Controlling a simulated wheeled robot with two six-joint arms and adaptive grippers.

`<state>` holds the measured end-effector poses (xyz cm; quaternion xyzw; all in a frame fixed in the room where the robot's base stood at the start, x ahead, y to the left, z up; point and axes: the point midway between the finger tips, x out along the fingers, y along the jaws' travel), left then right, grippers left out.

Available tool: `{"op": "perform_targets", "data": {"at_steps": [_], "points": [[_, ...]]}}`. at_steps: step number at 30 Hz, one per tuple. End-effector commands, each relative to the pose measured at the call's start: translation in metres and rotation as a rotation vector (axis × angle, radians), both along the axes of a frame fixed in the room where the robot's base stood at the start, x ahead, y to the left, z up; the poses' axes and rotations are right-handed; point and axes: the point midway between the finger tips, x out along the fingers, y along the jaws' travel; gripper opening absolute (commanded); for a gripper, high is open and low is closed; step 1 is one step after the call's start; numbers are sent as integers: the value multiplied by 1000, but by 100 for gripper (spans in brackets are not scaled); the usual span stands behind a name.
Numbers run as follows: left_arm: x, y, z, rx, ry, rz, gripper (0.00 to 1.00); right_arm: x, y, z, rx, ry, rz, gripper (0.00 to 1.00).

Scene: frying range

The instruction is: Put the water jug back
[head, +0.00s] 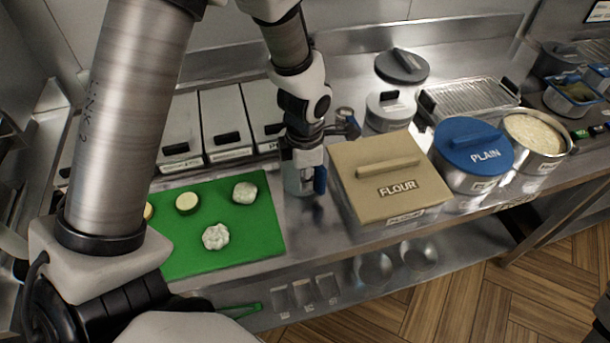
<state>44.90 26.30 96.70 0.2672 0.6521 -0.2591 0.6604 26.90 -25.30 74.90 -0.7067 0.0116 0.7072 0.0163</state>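My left arm comes in from the left and reaches over the counter. My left gripper (304,158) points down between the green board and the flour box. A small pale, clear-looking vessel (293,182), apparently the water jug, stands upright right under and at the gripper. A blue upright part (320,180) shows at its right side; I cannot tell if it is a handle or a fingertip. The gripper hides the vessel's top, so whether the fingers hold it is unclear. My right gripper is not in view.
A green board (265,241) with dough lumps and vegetable pieces lies left. The flour box (375,165) stands close right, then a blue-lidded PLAIN tub (472,155) and an open tub (537,140). Lidded bins (225,122) stand behind. A lower shelf holds small containers.

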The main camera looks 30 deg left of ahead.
Motion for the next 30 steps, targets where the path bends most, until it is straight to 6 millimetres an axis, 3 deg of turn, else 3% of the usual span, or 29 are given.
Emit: {"op": "perform_targets", "data": {"at_steps": [8, 13, 24, 30], "points": [[0, 0, 1, 0, 0, 0, 31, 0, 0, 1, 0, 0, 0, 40], [1, 0, 13, 1, -4, 0, 31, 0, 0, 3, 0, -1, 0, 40], [0, -1, 102, 0, -7, 0, 31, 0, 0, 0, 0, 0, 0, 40], [-1, -1, 124, 1, -1, 0, 31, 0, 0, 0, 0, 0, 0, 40]]}}
